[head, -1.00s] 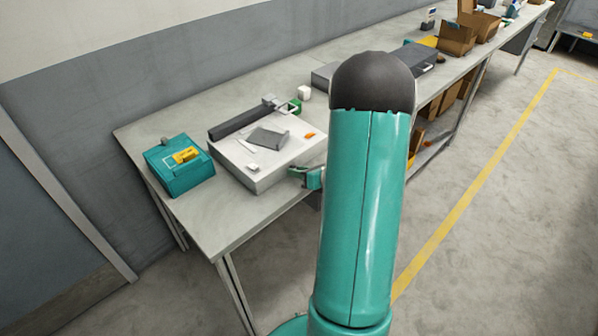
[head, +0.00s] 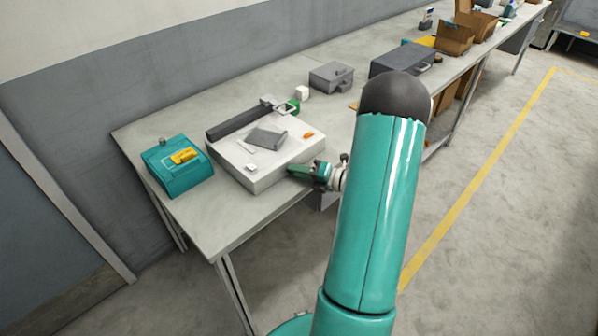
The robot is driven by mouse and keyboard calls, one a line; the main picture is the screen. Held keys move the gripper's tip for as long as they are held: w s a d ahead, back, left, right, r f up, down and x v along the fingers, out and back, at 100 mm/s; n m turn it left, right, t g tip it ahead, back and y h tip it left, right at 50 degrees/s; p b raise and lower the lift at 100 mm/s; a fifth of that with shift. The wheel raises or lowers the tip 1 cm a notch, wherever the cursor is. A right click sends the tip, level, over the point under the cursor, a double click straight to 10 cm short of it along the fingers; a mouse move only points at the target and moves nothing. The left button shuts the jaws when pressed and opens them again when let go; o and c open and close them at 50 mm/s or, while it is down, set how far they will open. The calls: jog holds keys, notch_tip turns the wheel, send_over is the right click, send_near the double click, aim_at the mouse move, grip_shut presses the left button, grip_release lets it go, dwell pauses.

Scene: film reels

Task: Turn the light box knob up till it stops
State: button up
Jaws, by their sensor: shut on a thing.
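The light box (head: 233,157) is a low white slab near the left end of the grey workbench. A dark bar lies along its back edge. My gripper (head: 292,171) is at the front right side of the box, low against its front face. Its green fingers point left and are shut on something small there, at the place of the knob. The knob itself is hidden by the fingers. My teal arm stands to the right of the box.
On the box lie a grey flat piece (head: 267,138), an orange item (head: 308,135) and a small white block (head: 252,167). A teal case (head: 178,168) stands left of it. Grey boxes (head: 331,76) and cardboard boxes (head: 455,38) stand farther along the bench (head: 235,222).

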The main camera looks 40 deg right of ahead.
jog(key=shift+m, duration=0.4)
jog(key=o, duration=1)
jog(key=shift+f, duration=0.1)
